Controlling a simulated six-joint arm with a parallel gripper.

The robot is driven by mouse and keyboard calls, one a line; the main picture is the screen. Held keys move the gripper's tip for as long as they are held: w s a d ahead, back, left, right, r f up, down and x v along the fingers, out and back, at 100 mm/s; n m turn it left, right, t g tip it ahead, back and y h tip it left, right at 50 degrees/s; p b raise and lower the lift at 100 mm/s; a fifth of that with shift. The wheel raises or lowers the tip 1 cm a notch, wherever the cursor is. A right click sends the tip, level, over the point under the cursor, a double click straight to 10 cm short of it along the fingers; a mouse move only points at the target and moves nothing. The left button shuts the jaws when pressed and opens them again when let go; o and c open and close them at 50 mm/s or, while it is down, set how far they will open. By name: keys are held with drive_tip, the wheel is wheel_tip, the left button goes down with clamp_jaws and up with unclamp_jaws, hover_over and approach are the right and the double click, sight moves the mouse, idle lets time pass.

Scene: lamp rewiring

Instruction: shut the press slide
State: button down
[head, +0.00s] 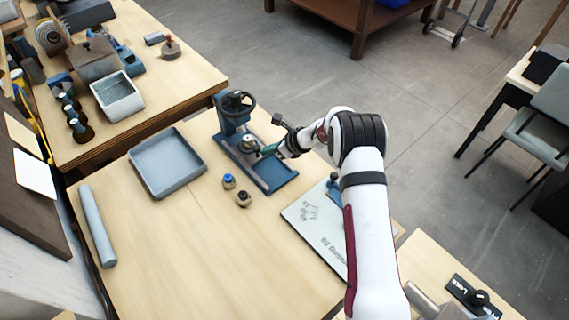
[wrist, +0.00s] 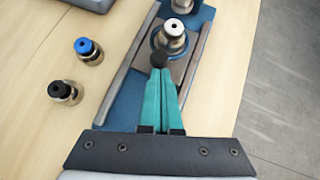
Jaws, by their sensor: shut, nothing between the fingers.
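The blue press (head: 240,124) with its black handwheel stands at the far edge of the table, with a railed bed running toward the front right. The press slide (wrist: 178,68) is a metal plate between the rails (wrist: 130,62). It carries a round metal seat with a white-topped fitting (wrist: 173,34), and a black knob (wrist: 160,58) stands at its near side. My gripper (head: 267,150) is over the bed. Its teal fingers (wrist: 161,76) are together and empty, with tips right at the knob. I cannot tell whether they touch it. The fingers hide part of the bed.
A blue-topped fitting (head: 228,181) and a black-topped fitting (head: 243,198) stand left of the bed. A grey tray (head: 167,162) and a grey cylinder (head: 97,225) lie further left. A printed white board (head: 312,218) lies near my arm. The table's front middle is clear.

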sight(260, 143)
drive_tip(key=shift+w+a, duration=1.2)
drive_tip(key=shift+a, duration=0.05)
drive_tip(key=shift+a+r, duration=0.1)
drive_tip(key=d, duration=0.1)
drive_tip(key=s+d, duration=0.1)
drive_tip(key=d, duration=0.2)
drive_tip(key=shift+s+d, duration=0.2)
drive_tip(key=shift+s, duration=0.2)
drive_tip(key=v, duration=1)
drive_tip(key=s+r+n+g, duration=0.2)
drive_tip(key=s+r+n, duration=0.6)
drive_tip(key=s+r, duration=0.45)
drive_tip(key=s+d+r+n+g+h, duration=0.1)
drive_tip(key=s+d+n+h, duration=0.2)
drive_tip(key=s, duration=1)
drive_tip(key=s+d+r+n+g+h, duration=0.1)
drive_tip(key=s+d+n+h, duration=0.2)
drive_tip(key=s+n, duration=0.4)
drive_tip(key=s+d, duration=0.1)
drive_tip(key=s, duration=0.6)
drive_tip(key=shift+s+d, duration=0.2)
drive_tip(key=shift+d, duration=0.2)
